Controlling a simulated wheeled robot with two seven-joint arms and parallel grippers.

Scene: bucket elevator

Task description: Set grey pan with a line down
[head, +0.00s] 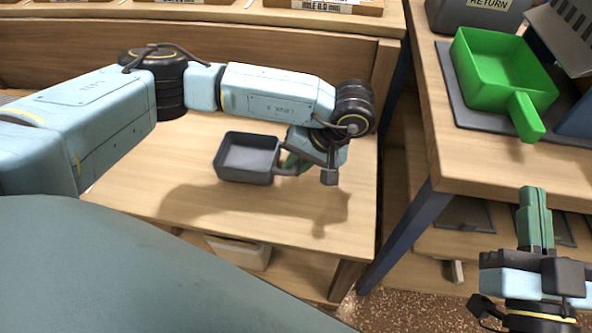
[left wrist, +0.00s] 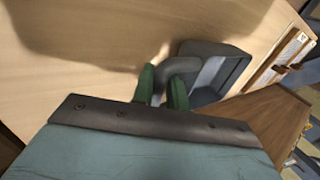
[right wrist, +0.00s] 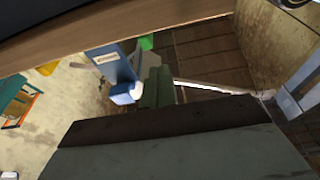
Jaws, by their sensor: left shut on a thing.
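The grey pan (head: 232,174) is a square, open, empty tray with a short handle, over the light wooden table at the middle. My left gripper (head: 292,163) is shut on its handle, to the right of the pan. In the left wrist view the pan (left wrist: 222,72) looks tilted by the camera angle, and its handle lies between the green fingers (left wrist: 162,88). Whether the pan's base touches the table is unclear. No line on the pan can be made out. My right gripper (head: 535,205) is shut and empty, in front of the right-hand bench.
A green pan (head: 497,65) sits on a dark mat (head: 461,103) on the right bench (head: 440,150). A grey bin marked RETURN (head: 475,15) stands behind it. A gap separates the table (head: 150,195) from the bench. The table's front left is clear.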

